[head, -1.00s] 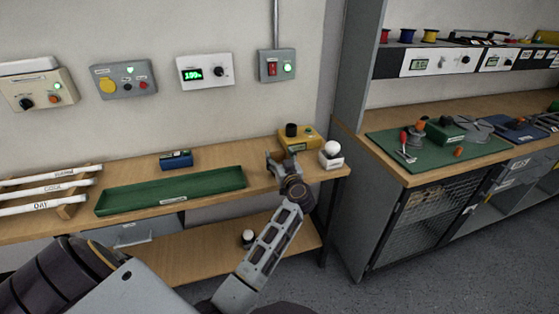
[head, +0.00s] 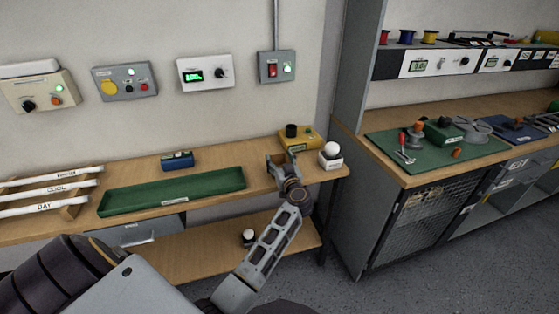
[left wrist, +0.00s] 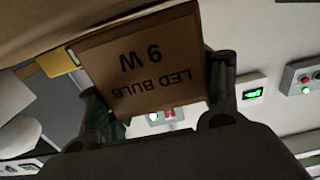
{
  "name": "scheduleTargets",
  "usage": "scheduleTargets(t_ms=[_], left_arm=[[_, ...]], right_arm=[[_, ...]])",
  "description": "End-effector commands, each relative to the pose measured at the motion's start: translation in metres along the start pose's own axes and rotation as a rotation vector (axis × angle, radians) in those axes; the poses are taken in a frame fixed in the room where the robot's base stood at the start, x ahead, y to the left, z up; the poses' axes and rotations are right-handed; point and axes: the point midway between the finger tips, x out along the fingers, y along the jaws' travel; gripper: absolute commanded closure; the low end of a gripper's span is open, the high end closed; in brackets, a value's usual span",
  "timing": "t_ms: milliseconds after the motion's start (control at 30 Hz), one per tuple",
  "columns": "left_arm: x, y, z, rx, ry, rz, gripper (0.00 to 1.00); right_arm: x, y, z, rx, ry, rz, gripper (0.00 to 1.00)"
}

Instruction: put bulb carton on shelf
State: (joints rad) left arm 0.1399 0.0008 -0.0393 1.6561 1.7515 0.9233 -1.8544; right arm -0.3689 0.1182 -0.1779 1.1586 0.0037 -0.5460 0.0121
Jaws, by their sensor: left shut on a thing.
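The bulb carton (left wrist: 141,68) is a brown box printed "LED BULB 9 W". It fills the middle of the left wrist view, its print upside down, between the two dark fingers of my left gripper (left wrist: 155,100), which is shut on it. In the head view my left gripper (head: 282,163) is over the right end of the wooden bench, just in front of the yellow box. The carton cannot be made out there. The lower wooden shelf (head: 190,264) lies under the bench. My right gripper is in neither view.
A yellow box (head: 300,139) and a white holder with a bulb (head: 331,156) stand at the bench's right end. A green tray (head: 172,190), a blue box (head: 177,160) and labelled tubes (head: 45,190) lie further left. A small dark-and-white item (head: 248,237) stands on the lower shelf.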

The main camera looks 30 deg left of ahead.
Motion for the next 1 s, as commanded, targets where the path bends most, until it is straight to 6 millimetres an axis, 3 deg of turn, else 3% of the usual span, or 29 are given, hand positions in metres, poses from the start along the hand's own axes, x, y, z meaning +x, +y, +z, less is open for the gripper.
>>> scheduleTargets(t_ms=[567, 600, 733, 1000], left_arm=[[0.0, 0.0, 0.004, 0.001, 0.0, 0.0, 0.53], [0.0, 0.0, 0.004, 0.001, 0.0, 0.0, 0.3], [0.0, 0.0, 0.004, 0.001, 0.0, 0.0, 0.13], [0.0, 0.0, 0.004, 0.0, 0.0, 0.0, 0.13]], right_arm=[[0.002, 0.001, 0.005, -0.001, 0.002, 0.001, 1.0], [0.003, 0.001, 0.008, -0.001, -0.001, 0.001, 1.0], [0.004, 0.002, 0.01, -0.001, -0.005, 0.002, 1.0], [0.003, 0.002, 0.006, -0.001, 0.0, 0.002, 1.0]])
